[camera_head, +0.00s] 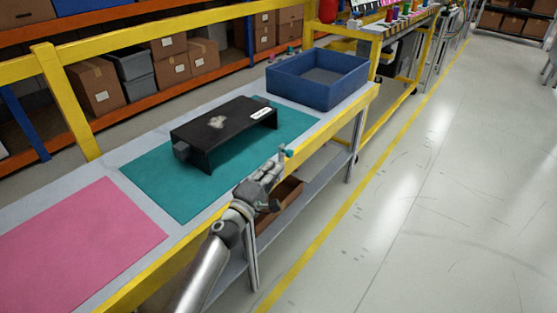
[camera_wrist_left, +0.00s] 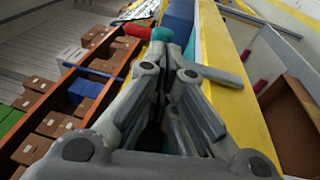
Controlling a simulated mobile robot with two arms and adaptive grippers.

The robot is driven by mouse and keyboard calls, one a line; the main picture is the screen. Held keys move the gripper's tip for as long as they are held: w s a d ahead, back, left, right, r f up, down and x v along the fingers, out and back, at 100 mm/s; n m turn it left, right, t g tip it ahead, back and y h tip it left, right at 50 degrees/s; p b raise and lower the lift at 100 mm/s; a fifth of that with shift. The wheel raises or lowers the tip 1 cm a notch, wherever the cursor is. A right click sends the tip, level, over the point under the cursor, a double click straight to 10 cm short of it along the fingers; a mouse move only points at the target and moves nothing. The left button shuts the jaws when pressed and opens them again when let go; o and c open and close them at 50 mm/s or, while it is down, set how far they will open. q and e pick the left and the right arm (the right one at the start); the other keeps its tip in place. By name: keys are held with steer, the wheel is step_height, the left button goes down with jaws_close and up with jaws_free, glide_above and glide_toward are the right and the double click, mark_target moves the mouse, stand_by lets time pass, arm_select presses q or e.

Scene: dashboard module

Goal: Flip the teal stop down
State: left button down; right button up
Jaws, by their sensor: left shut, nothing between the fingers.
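A small teal piece (camera_head: 289,153), which looks like the teal stop, shows at the yellow front edge of the workbench in the head view. My left gripper (camera_head: 277,166) is shut and empty, with its fingertips right beside this piece. In the left wrist view the teal piece (camera_wrist_left: 162,34) shows just beyond the fingertips of the left gripper (camera_wrist_left: 165,62). I cannot tell whether they touch. The fingers partly hide how the piece is mounted and its tilt. My right gripper is in neither view.
A black dashboard module (camera_head: 222,128) stands on a teal mat (camera_head: 180,205) behind the gripper. A blue bin (camera_head: 318,88) is at the bench's far end, and a pink mat (camera_head: 80,235) lies at the near left. A brown box (camera_head: 287,194) sits on the lower shelf. The floor to the right is clear.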

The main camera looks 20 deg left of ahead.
arm_select(q)
steer(key=x, duration=0.3)
steer(key=shift+w, duration=0.2)
